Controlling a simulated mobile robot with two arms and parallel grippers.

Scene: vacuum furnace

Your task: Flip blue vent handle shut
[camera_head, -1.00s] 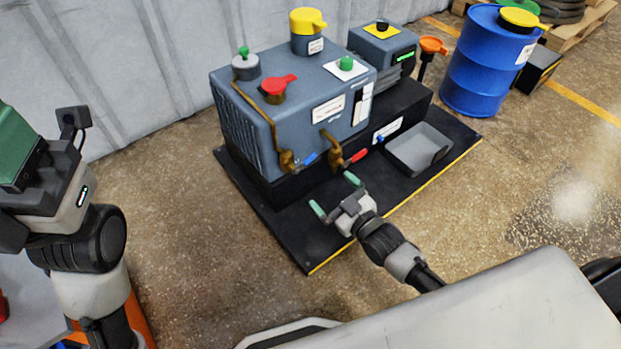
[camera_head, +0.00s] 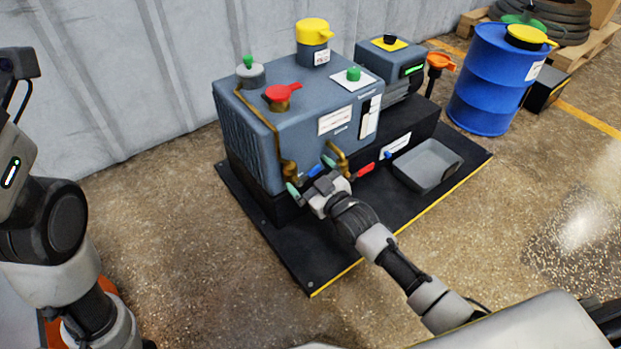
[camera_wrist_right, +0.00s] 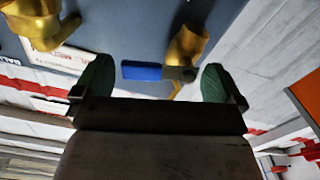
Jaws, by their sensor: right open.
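The blue vent handle (camera_head: 315,170) sticks out from a brass valve (camera_head: 289,170) low on the front of the grey-blue pump unit (camera_head: 262,150). In the right wrist view the blue handle (camera_wrist_right: 142,71) lies crosswise between the two green fingertips, with the brass valve body (camera_wrist_right: 188,50) beside it. My right gripper (camera_head: 310,177) is open. Its green fingers stand either side of the handle, and no grip on it shows. My left arm is at the left edge of the head view; its gripper is out of frame.
A red handle (camera_head: 366,170) on a second brass valve is just right of my right gripper. A grey tray (camera_head: 428,165) sits further right on the black base plate (camera_head: 310,262). A blue drum (camera_head: 490,80) stands at the back right. The floor in front is clear.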

